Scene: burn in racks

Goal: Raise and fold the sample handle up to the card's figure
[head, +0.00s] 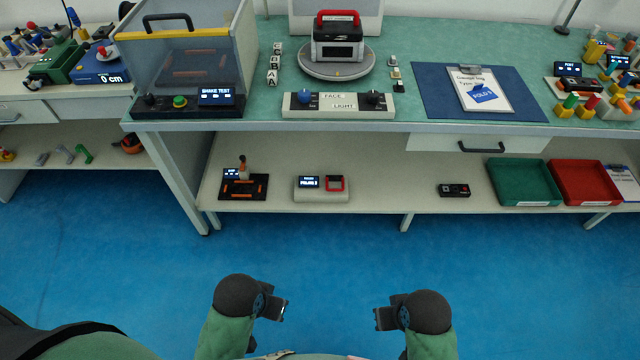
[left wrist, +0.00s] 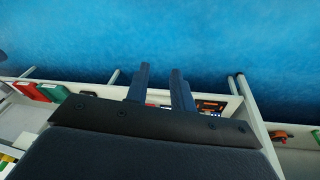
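The sample (head: 337,47), a black and grey box, sits on a round grey turntable (head: 312,70) on the green bench. Its red handle (head: 338,14) is at the top, with a white label. The card (head: 484,90) is a white sheet on a clipboard over a dark blue mat (head: 430,92); its blue figure (head: 483,94) is too small to make out. My left gripper (head: 281,309) is low in front of the bench, far from the sample; the left wrist view shows its fingers (left wrist: 157,78) apart and empty. My right gripper (head: 380,318) is also low; its finger gap is unclear.
A control bar (head: 338,104) labelled FACE and LIGHT stands before the turntable. A clear-walled shake-test box (head: 190,60) stands left of it. The lower shelf holds small devices, a green tray (head: 524,203) and a red tray (head: 584,204). The blue floor before the bench is clear.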

